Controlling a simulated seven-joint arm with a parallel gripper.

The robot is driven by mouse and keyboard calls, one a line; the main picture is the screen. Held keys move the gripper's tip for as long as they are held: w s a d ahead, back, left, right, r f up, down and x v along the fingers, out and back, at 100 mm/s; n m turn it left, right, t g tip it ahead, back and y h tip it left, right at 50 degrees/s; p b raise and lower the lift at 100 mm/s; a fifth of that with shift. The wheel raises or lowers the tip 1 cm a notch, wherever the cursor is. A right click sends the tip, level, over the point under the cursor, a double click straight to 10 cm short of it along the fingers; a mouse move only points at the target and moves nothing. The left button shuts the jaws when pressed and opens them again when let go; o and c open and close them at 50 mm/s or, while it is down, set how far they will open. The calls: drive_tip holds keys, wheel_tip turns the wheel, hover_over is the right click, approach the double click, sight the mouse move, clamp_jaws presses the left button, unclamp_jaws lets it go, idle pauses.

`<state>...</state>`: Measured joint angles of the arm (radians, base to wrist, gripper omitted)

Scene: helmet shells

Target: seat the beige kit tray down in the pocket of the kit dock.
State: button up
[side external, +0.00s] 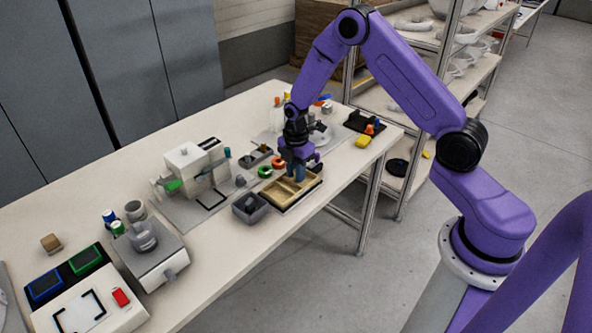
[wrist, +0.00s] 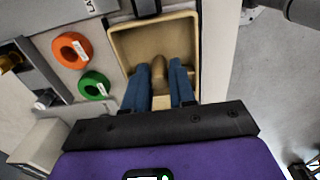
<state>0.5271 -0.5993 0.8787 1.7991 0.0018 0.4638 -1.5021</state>
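The beige kit tray (side external: 283,188) is a shallow open box with a raised grip in its middle. It shows large in the wrist view (wrist: 125,42). Dark edges of the kit dock (side external: 314,190) show along the tray's sides. I cannot tell whether the tray is fully down in the pocket or slightly above it. My gripper (side external: 296,178) points down into the tray. The pocket floor is hidden beneath the tray.
A grey bin (side external: 249,208) stands close left of the tray. An orange-red ring (wrist: 72,50) and a green ring (wrist: 94,85) lie beside it. A white machine (side external: 195,163) stands further left. The table's front edge is close to the dock.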

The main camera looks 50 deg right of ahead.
drive_tip(key=shift+o, duration=0.8)
wheel_tip(320, 180, up, 12)
drive_tip(key=shift+r, duration=0.25)
drive_tip(key=s+a+r+m, duration=0.1)
drive_tip(key=s+a+r, duration=0.2)
drive_tip(key=s+a, duration=0.3)
drive_tip(key=s+a+r+m, duration=0.1)
drive_tip(key=s+a+r, duration=0.35)
drive_tip(key=s, duration=0.45)
drive_tip(key=s+d+r+m, duration=0.1)
drive_tip(key=s+m, duration=0.2)
drive_tip(key=s, duration=1.5)
drive_tip(key=shift+s+d+r, duration=0.15)
drive_tip(key=shift+s, duration=0.2)
